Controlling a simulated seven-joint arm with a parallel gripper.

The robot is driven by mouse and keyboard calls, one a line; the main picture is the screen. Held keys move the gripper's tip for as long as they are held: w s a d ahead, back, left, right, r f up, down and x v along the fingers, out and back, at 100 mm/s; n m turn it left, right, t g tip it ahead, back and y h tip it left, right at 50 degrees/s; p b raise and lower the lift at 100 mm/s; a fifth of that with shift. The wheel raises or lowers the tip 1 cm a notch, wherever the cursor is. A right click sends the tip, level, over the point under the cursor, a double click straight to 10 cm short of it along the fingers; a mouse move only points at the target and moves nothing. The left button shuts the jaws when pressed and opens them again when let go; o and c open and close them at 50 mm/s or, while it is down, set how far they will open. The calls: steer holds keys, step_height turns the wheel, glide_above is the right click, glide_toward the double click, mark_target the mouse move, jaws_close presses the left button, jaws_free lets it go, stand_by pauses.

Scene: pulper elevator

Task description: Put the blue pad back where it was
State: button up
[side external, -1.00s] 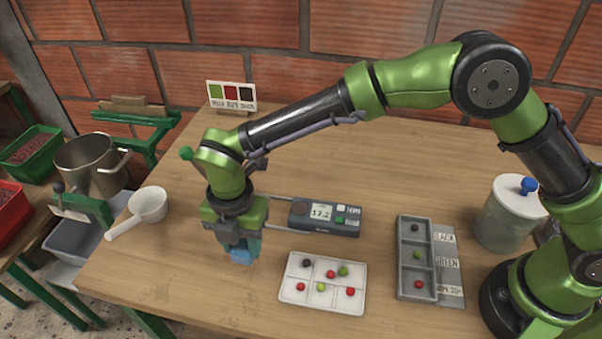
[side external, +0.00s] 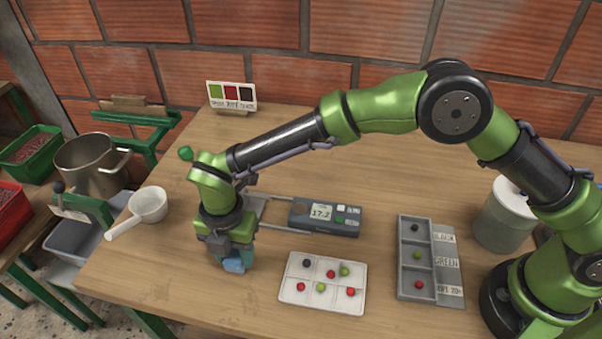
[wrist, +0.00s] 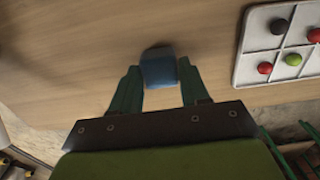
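The blue pad (side external: 234,265) is at the tip of my gripper (side external: 232,258), low over the front left part of the wooden table. In the wrist view, the small, blocky blue pad (wrist: 158,68) sits between the two green fingers of my gripper (wrist: 159,78), which are closed against its sides. I cannot tell whether the pad touches the table top.
A white tray (side external: 291,283) with coloured berries lies right of my gripper. Behind are a grey meter (side external: 352,228) and its rails. A grey sorting tray (side external: 402,248) and a lidded jar (side external: 500,222) stand farther right. A white scoop (side external: 148,205) lies left. The table's front edge is near.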

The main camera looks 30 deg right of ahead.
mark_target(235, 256)
steer(key=o, duration=0.3)
steer(key=shift+o, duration=0.2)
steer(key=shift+r, duration=0.1)
step_height(235, 256, up, 12)
steer(key=d+r+m+t+y, duration=0.1)
steer(key=d+r+m, duration=0.5)
steer(key=d+r, duration=0.25)
steer(key=s+d+r+m+t, duration=0.1)
steer(key=d+r+m, duration=0.1)
steer(key=d+m, duration=0.4)
steer(key=s+d+r+m+t, duration=0.1)
steer(key=s+d+r+m, duration=0.15)
steer(key=d, duration=0.45)
steer(key=s+d+f+m+t+y, duration=0.1)
steer(key=s+d+m+t, duration=0.3)
steer(key=s+d+m, duration=0.7)
steer(key=shift+d+f+m, duration=0.65)
steer(key=shift+d+m, duration=0.6)
steer(key=shift+m, duration=1.6)
